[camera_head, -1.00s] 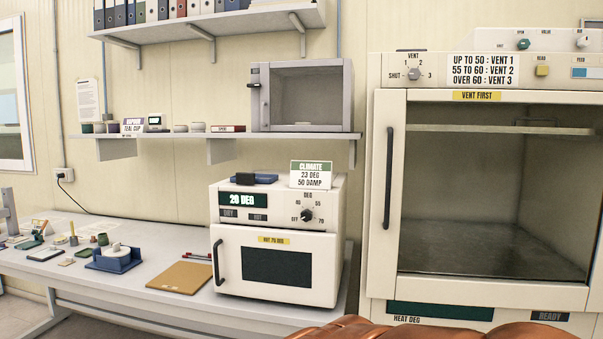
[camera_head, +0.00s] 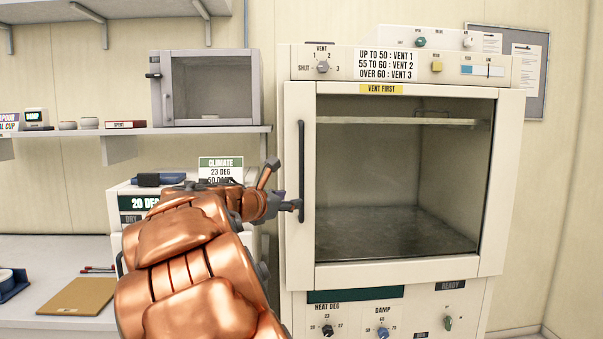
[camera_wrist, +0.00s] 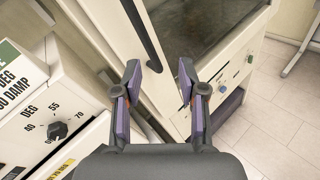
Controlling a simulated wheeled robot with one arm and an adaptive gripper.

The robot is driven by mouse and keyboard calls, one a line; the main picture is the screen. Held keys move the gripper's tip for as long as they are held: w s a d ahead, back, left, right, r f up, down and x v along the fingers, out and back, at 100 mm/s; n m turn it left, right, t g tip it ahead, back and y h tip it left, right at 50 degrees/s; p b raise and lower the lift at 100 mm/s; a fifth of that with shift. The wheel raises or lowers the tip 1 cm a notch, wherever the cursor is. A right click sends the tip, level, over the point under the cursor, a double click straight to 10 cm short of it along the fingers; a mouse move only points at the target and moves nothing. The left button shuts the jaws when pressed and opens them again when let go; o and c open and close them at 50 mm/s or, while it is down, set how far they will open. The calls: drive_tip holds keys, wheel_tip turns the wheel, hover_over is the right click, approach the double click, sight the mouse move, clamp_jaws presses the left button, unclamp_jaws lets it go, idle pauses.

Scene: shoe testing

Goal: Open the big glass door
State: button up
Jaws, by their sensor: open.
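The big glass door (camera_head: 304,258) on the large cream cabinet is shut, with a yellow "VENT FIRST" label on its top frame. Its dark vertical handle (camera_head: 301,170) is on the left side of the frame. My gripper (camera_head: 283,190) is at the left of the door, near the handle. In the wrist view my gripper (camera_wrist: 170,85) is open, its two purple-padded fingers apart. The handle (camera_wrist: 140,32) shows ahead, its lower end near the left finger. Nothing is held, and I cannot tell whether a finger touches the handle.
A grey glass-fronted box (camera_head: 205,88) sits on the shelf above. The vent knob (camera_head: 323,67) is on the cabinet's top panel. Open floor (camera_wrist: 275,125) lies right of the cabinet in the wrist view.

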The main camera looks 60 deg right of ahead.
sight(300, 171)
drive_tip(key=shift+w+d+r+n+t+h+p, duration=0.15)
drive_tip(key=shift+w+d+r+n+h+p, duration=0.4)
drive_tip(key=shift+d, duration=1.35)
drive_tip(key=shift+w+d+r+n+t+h, duration=0.1)
drive_tip(key=shift+w+d+r+n, duration=0.5)
drive_tip(key=shift+d+r, duration=0.95)
drive_tip(key=shift+w+d+r+n+t+h+p, duration=0.15)
drive_tip(key=shift+w+d+r+n+h+p, duration=0.45)
drive_tip(key=shift+d, duration=1.65)
drive_tip(key=shift+s+f+y+b, duration=0.15)
drive_tip(key=shift+y+b, duration=0.1)
drive_tip(key=shift+b, duration=0.05)
clamp_jaws()
